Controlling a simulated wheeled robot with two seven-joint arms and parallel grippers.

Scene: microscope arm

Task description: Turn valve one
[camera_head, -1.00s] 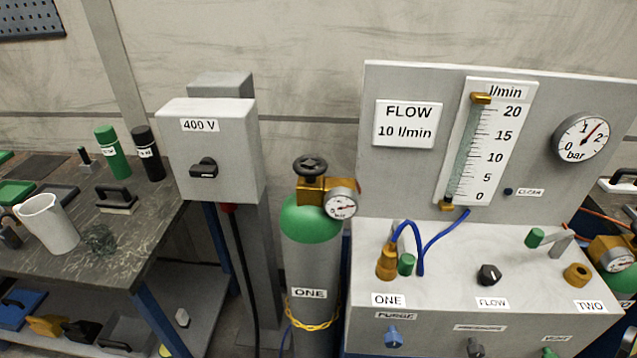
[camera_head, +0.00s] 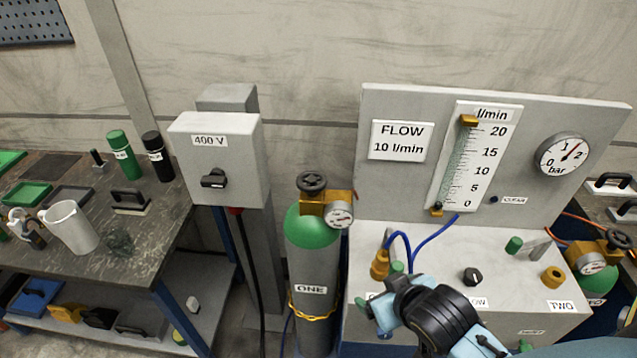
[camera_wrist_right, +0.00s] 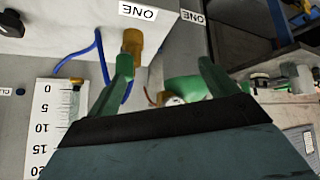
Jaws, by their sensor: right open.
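Valve one is the black handwheel (camera_head: 312,182) on the brass fitting above the green-topped gas cylinder labelled ONE (camera_head: 311,265). A round pressure gauge (camera_head: 340,214) sits beside it. My right gripper (camera_head: 380,300) is in front of the panel box, right of the cylinder and lower than the handwheel, apart from it. In the right wrist view its green fingers (camera_wrist_right: 168,70) are spread with nothing held. The cylinder's green shoulder (camera_wrist_right: 185,88) shows beyond them there; the handwheel cannot be made out. My left gripper is not in view.
The flow panel (camera_head: 395,195) and its box stand right of the cylinder, with blue hoses (camera_head: 432,235) and a brass port. A grey 400 V switch box (camera_head: 217,150) stands left. A second cylinder (camera_head: 594,281) is at far right. A cluttered bench (camera_head: 150,225) is at left.

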